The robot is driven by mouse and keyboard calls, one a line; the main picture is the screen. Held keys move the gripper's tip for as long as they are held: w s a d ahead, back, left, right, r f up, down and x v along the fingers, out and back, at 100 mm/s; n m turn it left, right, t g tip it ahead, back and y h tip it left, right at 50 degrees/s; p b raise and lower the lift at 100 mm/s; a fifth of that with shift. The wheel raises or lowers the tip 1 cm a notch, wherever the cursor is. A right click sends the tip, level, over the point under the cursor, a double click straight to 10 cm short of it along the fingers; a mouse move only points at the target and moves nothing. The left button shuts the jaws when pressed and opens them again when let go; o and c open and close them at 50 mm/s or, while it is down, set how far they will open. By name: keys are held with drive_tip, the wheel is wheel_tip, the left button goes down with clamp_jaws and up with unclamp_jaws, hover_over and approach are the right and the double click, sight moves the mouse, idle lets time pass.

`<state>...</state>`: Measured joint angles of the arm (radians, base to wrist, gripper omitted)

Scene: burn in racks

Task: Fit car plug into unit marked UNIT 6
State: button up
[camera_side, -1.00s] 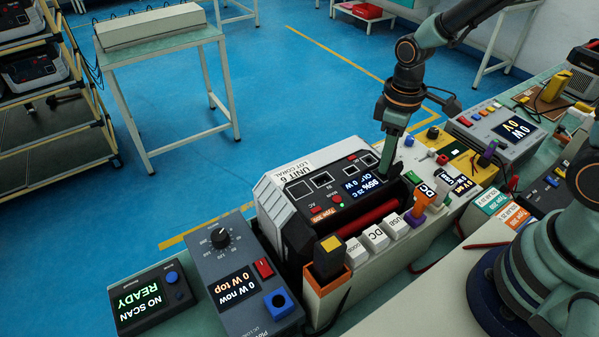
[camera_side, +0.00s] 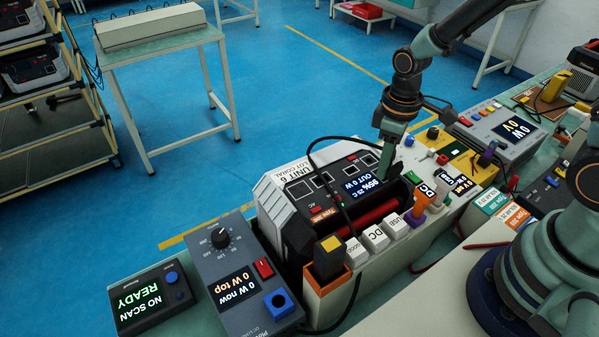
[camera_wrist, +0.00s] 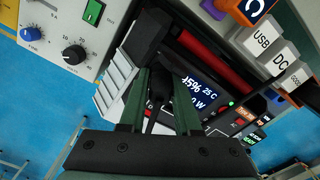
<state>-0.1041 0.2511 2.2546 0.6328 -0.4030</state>
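UNIT 6 (camera_side: 277,199) is a pale grey power station with a dark front panel, lit display and red handle bar, at the centre of the side view. Its display (camera_wrist: 197,92) also shows in the wrist view. My gripper (camera_side: 384,172) points down at the right end of that panel. In the wrist view my gripper (camera_wrist: 157,100) has its green fingers either side of a dark plug (camera_wrist: 158,88), which looks like the car plug. A black cable (camera_side: 311,160) arches over the unit toward my gripper. The plug's tip and the socket under it are hidden.
A holder (camera_side: 325,292) with a black, yellow-topped tool stands in front of the unit. Tagged plugs marked DC (camera_side: 375,238) and USB (camera_side: 396,224) line the front edge. A grey load box (camera_side: 240,270) stands left, and other instruments stand close on the right.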

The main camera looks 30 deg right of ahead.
drive_tip(key=o, duration=0.5)
drive_tip(key=shift+s+f, duration=0.1)
wheel_tip(320, 180, up, 11)
drive_tip(key=shift+r, duration=0.7)
drive_tip(key=s+d+r+m+t, duration=0.3)
drive_tip(key=r+m+t, duration=0.2)
drive_tip(key=r, duration=0.1)
drive_tip(key=shift+s+d+r+m+t, duration=0.2)
drive_tip(key=shift+s+m+t, duration=0.1)
drive_tip(key=shift+s+m, duration=0.1)
